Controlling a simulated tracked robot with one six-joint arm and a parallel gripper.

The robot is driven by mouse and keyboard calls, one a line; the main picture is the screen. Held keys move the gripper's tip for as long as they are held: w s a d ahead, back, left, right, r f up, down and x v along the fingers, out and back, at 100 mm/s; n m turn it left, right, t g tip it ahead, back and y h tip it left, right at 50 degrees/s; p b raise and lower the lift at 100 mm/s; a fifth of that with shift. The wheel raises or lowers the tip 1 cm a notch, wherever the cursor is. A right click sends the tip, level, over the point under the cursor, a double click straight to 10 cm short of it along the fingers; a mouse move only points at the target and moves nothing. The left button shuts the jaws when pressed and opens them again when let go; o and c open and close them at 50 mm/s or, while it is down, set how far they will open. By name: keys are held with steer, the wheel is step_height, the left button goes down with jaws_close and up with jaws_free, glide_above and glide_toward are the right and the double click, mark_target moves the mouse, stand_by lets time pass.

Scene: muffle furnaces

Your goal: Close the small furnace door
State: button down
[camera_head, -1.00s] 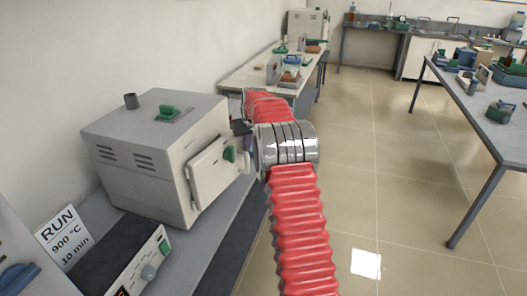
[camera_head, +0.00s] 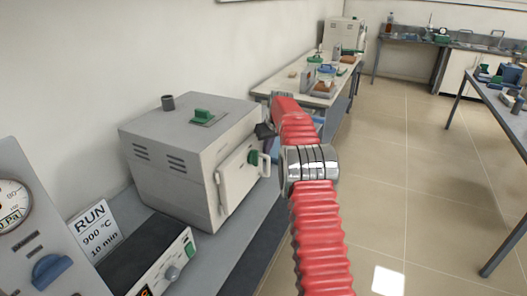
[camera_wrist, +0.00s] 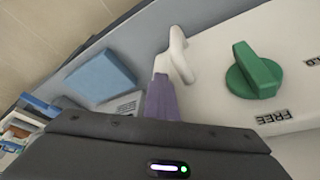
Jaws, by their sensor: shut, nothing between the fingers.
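The small furnace (camera_head: 175,150) is a grey box on the bench at left. Its pale door (camera_head: 235,185) sits on the front face and looks slightly ajar. The door has a green knob (camera_head: 253,157) and a pale handle (camera_head: 266,168) at its right edge. My gripper (camera_head: 265,131), partly hidden by my red arm, is beside the door's upper right edge. In the wrist view, my shut purple finger (camera_wrist: 162,98) is against or just beside the white handle (camera_wrist: 178,55); contact is unclear. The green knob (camera_wrist: 254,72) is to the right, above the word FREE.
A control box (camera_head: 150,262) and a RUN card (camera_head: 97,230) reading 900 °C, 10 min are in front of the furnace. Another bench (camera_head: 290,92) with labware stands behind.

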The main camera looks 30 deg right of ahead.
steer(key=shift+a, duration=0.3)
steer(key=s+d+r, duration=0.5)
steer(key=s+r, duration=0.1)
steer(key=r, duration=0.3)
steer(key=shift+d, duration=0.2)
steer(key=shift+r, duration=0.15)
